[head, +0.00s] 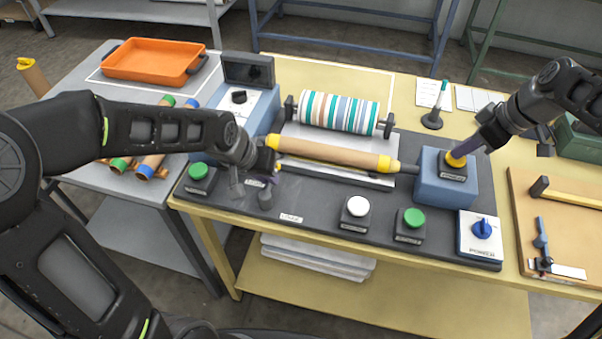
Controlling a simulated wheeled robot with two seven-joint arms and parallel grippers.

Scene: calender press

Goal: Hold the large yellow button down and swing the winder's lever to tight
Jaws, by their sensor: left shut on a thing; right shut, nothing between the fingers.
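The large yellow button (456,159) sits on a blue box (432,188) at the right of the dark press board. My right gripper (464,151) is shut and empty, with its fingertips down on the button; how far the button is pressed cannot be told. The winder holds a brown roll (335,152) with yellow ends. My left gripper (266,172) is at the roll's left end, shut on what seems to be the winder's lever (265,198), whose grip is mostly hidden by the fingers. Small white labels lie near the lever, too small to read surely.
Green buttons (198,171) (411,218) and a white button (357,206) stand on the board, with a blue knob (482,229) at the right. A striped roller (339,111) lies behind the brown roll. An orange tray (151,60) is at the back left.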

